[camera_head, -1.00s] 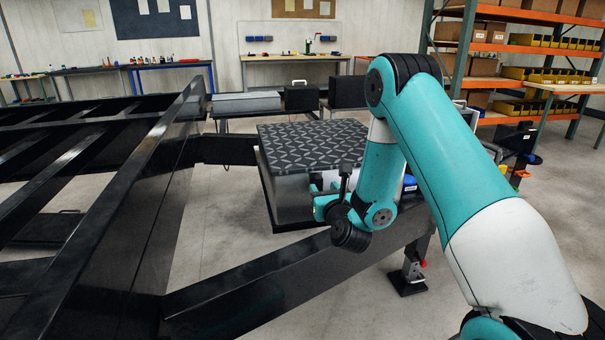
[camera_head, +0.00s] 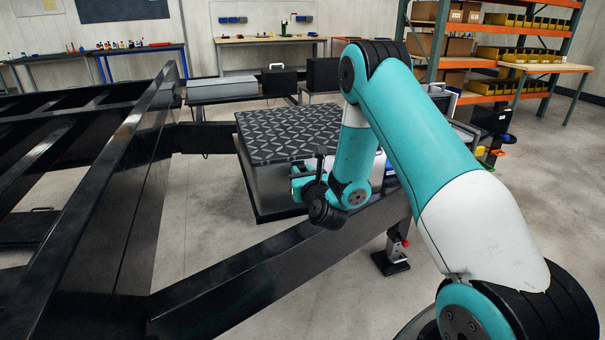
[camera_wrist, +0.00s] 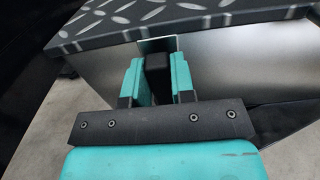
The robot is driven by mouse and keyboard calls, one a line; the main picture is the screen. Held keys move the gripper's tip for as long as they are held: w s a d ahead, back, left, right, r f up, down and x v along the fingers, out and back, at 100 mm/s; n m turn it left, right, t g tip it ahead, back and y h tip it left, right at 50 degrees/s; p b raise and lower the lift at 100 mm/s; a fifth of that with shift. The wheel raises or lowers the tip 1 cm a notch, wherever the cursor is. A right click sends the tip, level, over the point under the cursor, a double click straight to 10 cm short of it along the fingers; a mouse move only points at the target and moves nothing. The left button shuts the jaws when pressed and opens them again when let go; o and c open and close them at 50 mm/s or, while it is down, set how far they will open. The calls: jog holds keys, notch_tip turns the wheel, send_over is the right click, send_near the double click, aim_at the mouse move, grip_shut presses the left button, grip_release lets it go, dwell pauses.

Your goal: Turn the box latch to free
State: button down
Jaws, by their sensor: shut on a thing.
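The box (camera_head: 262,185) has a black diamond-plate lid (camera_head: 290,132) and bare metal sides, and stands on the trailer frame. In the wrist view its metal side (camera_wrist: 235,62) fills the upper half under the lid's edge. A dark latch (camera_wrist: 157,70) stands at the front of the box, just below the lid. My gripper (camera_wrist: 156,72) has its two teal fingers on either side of the latch and is shut on it. In the head view my wrist covers the latch and most of my gripper (camera_head: 300,185).
Black trailer beams (camera_head: 265,255) run in front of the box and to its left. A stand with a red part (camera_head: 391,252) is right of the box. Workbenches (camera_head: 265,40) and orange shelving (camera_head: 480,75) stand at the back. Open floor lies around the trailer.

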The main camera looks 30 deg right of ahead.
jog(key=shift+a+n, duration=0.15)
jog(key=shift+n, duration=0.15)
jog(key=a+n+p, duration=0.1)
jog(key=n, duration=0.2)
jog(key=n+p, duration=0.1)
jog(key=n, duration=0.2)
jog(key=a+f+n+p, duration=0.1)
jog(key=n, duration=0.1)
jog(key=shift+w+a+f+n, duration=0.1)
jog(key=shift+w+a+n, duration=0.25)
jog(key=shift+w+n, duration=0.05)
jog(key=n, duration=0.1)
jog(key=f+n+p, duration=0.1)
jog(key=n, duration=0.1)
jog(key=shift+w+a+f+n, duration=0.1)
jog(key=shift+a+n, duration=0.2)
jog(key=shift+a, duration=0.1)
jog(key=shift+a+f+n, duration=0.1)
jog(key=shift+f+n, duration=0.4)
jog(key=shift+n, duration=0.75)
jog(key=shift+a+f+n, duration=0.1)
jog(key=shift+f+n, duration=0.35)
jog(key=shift+n, duration=0.8)
jog(key=c, duration=1)
grip_release()
jog(key=shift+o, duration=0.2)
